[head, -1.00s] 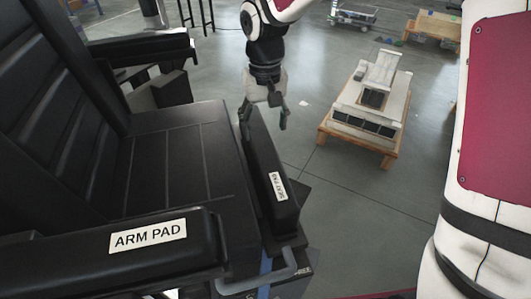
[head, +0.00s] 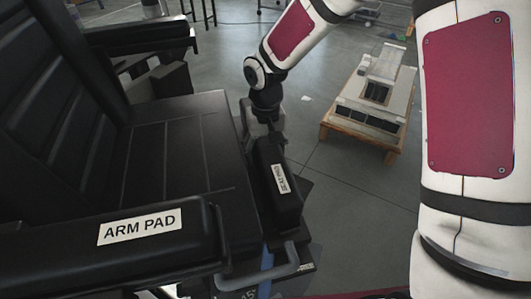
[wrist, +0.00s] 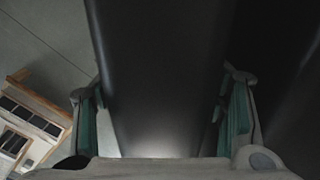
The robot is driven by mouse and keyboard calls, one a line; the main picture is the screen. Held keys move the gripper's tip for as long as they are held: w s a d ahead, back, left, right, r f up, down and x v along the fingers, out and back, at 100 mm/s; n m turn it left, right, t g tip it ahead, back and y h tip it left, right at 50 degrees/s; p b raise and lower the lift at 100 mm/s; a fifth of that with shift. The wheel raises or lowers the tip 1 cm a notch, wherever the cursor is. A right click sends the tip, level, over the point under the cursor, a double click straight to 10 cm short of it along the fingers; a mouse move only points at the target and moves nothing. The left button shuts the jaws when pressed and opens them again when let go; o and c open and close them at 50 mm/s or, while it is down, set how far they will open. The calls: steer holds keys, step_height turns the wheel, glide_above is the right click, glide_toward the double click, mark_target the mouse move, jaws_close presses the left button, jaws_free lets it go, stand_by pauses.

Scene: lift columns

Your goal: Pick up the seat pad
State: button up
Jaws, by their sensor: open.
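The seat pad (head: 277,186) is a narrow black cushion with a white label, standing at the front edge of the black chair seat (head: 175,155). My gripper (head: 263,135) is at the pad's far end, pointing down. In the wrist view, the seat pad (wrist: 155,75) runs between my open gripper's (wrist: 163,110) two green-lined fingers, one on each side. A gap shows on the left; the right side is dark, and I cannot tell whether that finger touches. The fingertips are partly hidden in the head view.
An arm pad (head: 140,235) with a white label lies along the chair's near side, and another armrest (head: 140,40) is on the far side. A wooden pallet with a pale model (head: 370,105) stands on the floor to the right. A grey bar (head: 275,268) is below the pad.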

steer(key=c, duration=1.1)
steer(key=shift+o, duration=0.2)
step_height(320, 180, up, 10)
steer(key=shift+r+p, duration=0.15)
steer(key=shift+p, duration=0.95)
